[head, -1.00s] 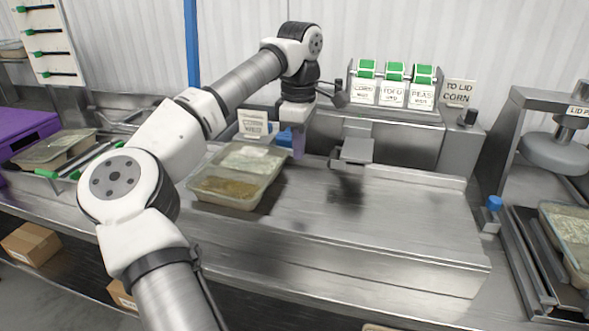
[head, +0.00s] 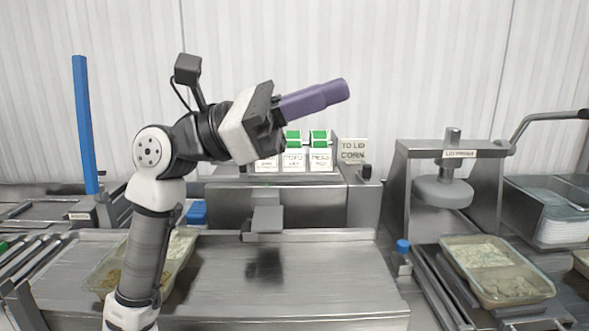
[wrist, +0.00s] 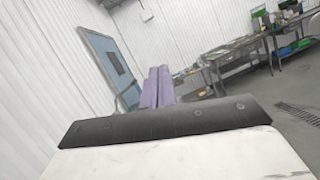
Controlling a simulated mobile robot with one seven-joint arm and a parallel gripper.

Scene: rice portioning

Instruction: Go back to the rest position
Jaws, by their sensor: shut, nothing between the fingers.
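My gripper (head: 335,92) is raised above the steel bench, its purple fingers shut with nothing between them and pointing right and slightly up. The closed purple fingers also show in the wrist view (wrist: 158,86), against the room. The arm stands at left of centre in the head view, bent at the elbow, and the gripper touches nothing. A tray of food (head: 182,251) sits on the bench behind my arm, partly hidden by it.
A lid press (head: 443,190) stands at the right, with a filled tray (head: 495,272) in front of it. Label dispensers with green tops (head: 293,150) and a "TO LID CORN" sign (head: 354,150) stand at the back. The bench middle (head: 300,275) is clear.

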